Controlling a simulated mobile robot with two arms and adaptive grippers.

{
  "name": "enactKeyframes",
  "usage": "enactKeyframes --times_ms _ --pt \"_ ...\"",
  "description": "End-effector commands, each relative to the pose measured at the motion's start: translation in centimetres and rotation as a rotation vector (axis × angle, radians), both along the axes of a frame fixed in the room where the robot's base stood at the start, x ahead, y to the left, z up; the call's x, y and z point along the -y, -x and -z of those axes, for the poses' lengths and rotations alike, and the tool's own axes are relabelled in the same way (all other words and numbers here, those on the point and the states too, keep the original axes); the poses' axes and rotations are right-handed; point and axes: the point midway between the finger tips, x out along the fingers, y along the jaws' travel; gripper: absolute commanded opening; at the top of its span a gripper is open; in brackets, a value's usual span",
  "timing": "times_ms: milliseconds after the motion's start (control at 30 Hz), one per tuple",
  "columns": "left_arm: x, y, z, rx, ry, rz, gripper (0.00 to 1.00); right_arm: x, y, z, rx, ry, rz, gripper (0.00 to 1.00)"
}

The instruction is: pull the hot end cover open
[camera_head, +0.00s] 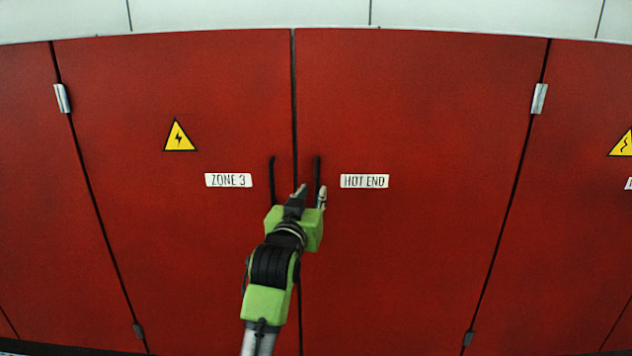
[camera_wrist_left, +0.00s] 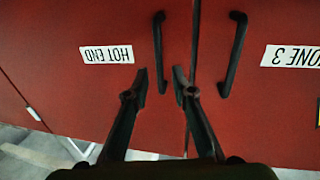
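The hot end cover (camera_head: 420,120) is the red door right of the centre seam in the head view, with a white "HOT END" label (camera_head: 365,181). It looks shut, level with the Zone 3 door. Its black upright bar handle (camera_head: 317,168) is beside the seam; the handle also shows in the left wrist view (camera_wrist_left: 158,45). My left gripper (camera_head: 311,192) is at the handle's lower part. In the wrist view its two fingers (camera_wrist_left: 161,78) are apart, with one end of the handle between them in the picture. I cannot tell whether they touch it. My right gripper is not in view.
The red Zone 3 door (camera_head: 120,100) is left of the seam, with its own black handle (camera_head: 272,180) close to my left gripper. Metal hinges (camera_head: 539,98) sit at the hot end cover's right edge. More red panels flank both doors.

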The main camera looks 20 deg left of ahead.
Motion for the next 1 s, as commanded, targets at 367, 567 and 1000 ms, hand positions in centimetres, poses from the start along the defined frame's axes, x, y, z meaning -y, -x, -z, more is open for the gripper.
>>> enactKeyframes --times_ms 367,567,1000 --pt "-0.5 -4.8 -0.1 0.000 -0.001 -0.001 0.24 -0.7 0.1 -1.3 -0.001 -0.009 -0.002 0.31" --pt "-0.5 -5.3 0.0 0.001 -0.001 -0.001 0.24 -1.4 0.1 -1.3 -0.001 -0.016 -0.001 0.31" --pt "-0.5 -5.3 0.0 0.000 0.000 0.000 0.00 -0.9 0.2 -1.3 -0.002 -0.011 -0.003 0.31"
